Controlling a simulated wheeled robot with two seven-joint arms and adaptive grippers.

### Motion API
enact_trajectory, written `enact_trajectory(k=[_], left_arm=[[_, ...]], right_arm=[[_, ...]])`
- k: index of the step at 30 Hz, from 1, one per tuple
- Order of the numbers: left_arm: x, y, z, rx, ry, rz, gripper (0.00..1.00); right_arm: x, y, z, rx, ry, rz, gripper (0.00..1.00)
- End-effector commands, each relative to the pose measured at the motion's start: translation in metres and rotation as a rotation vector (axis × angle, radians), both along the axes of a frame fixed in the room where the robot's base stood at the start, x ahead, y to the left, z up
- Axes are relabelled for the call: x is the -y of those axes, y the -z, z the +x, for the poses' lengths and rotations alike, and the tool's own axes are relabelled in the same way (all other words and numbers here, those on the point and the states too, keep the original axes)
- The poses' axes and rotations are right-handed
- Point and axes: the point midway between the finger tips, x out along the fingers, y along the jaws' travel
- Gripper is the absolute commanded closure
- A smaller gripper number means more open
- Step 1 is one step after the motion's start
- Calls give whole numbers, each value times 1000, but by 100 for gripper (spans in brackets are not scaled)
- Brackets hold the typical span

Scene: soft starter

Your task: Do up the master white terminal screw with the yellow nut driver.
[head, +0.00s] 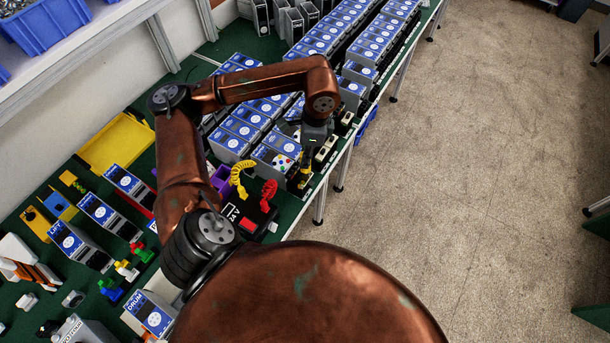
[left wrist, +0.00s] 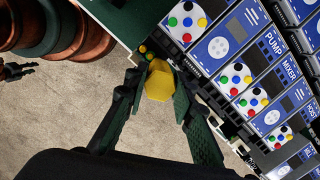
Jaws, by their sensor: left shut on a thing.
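My left gripper (head: 312,146) is shut on the yellow nut driver (head: 304,172) above the front edge of the green bench. In the left wrist view the driver's yellow handle (left wrist: 159,82) sits between the two fingers, seen from its end. Beyond it is a terminal strip with small orange and green parts (left wrist: 146,52), beside a blue-faced unit with coloured dots (head: 274,157). The driver hides its own tip, and I cannot make out the white terminal screw or whether the tip touches it. A small dark shape at the left wrist view's left edge looks like my right gripper (left wrist: 16,70).
Rows of blue-faced units (head: 320,40) fill the bench behind. A yellow tray (head: 117,143) is at left. Floor beyond the bench edge is clear.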

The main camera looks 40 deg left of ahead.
Motion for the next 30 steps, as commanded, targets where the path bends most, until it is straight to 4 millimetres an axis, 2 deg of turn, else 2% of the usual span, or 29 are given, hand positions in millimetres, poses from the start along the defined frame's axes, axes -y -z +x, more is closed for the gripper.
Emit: enact_trajectory(k=[13, 26, 30], left_arm=[[0, 0, 0, 1, -1, -1, 100], [0, -12, 0, 1, 4, -1, 100], [0, -9, 0, 2, 123, 0, 100]], right_arm=[[0, 0, 0, 0, 0, 0, 70], [0, -8, 1, 2, 0, 0, 70], [0, -1, 0, 0, 0, 0, 70]])
